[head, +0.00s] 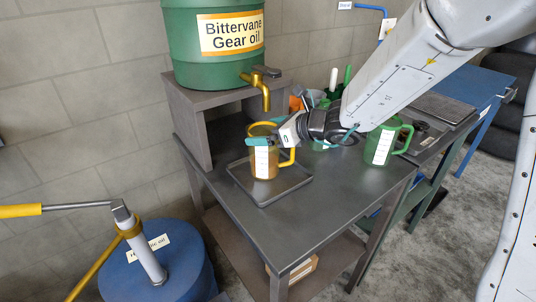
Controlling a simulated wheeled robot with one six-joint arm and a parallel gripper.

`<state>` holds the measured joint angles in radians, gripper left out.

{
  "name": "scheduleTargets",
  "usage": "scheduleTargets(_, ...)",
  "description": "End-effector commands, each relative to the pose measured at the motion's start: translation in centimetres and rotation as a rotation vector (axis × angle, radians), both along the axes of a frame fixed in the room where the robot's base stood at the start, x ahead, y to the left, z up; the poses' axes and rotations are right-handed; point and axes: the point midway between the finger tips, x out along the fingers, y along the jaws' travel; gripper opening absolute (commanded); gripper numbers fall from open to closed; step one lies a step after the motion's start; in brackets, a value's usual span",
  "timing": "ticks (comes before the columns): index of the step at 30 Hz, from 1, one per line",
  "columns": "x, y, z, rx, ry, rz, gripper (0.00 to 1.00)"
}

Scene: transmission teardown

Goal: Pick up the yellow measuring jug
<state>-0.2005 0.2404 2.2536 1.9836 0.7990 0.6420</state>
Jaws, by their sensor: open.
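The yellow measuring jug (264,163) stands upright on a dark drip tray (287,195), below the brass tap of the green drum. It has a white scale label on its front and its handle is on the right. My gripper (264,141) is at the upper part of the jug, reaching in from the right. One teal finger crosses the jug's front just under the rim. The other finger is hard to make out, and I cannot tell whether the fingers touch the jug. The jaws are open.
A green gear oil drum (213,45) stands on a grey stand, its tap (262,88) just above the jug. A green jug (386,140) stands to the right, near my arm. A blue drum with a pump (157,272) is at lower left. The table's front (290,235) is clear.

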Motion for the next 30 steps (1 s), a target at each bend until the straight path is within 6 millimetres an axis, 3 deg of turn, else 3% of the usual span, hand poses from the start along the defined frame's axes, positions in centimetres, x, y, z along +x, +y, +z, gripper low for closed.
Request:
scheduleTargets(7, 0.1, 0.2, -0.1, 0.000, 0.000, -0.001, 0.96)
scheduleTargets(8, 0.1, 0.2, -0.1, 0.000, 0.000, -0.001, 0.90)
scheduleTargets(15, 0.1, 0.1, -0.1, 0.000, 0.000, -0.001, 0.25)
scheduleTargets(16, 0.1, 0.1, 0.0, 0.000, -0.002, -0.001, 0.25)
scheduleTargets(17, 0.1, 0.1, 0.0, 0.000, -0.002, -0.001, 0.18)
scheduleTargets(30, 0.2, 0.0, 1.3, 0.000, -0.004, -0.002, 0.18)
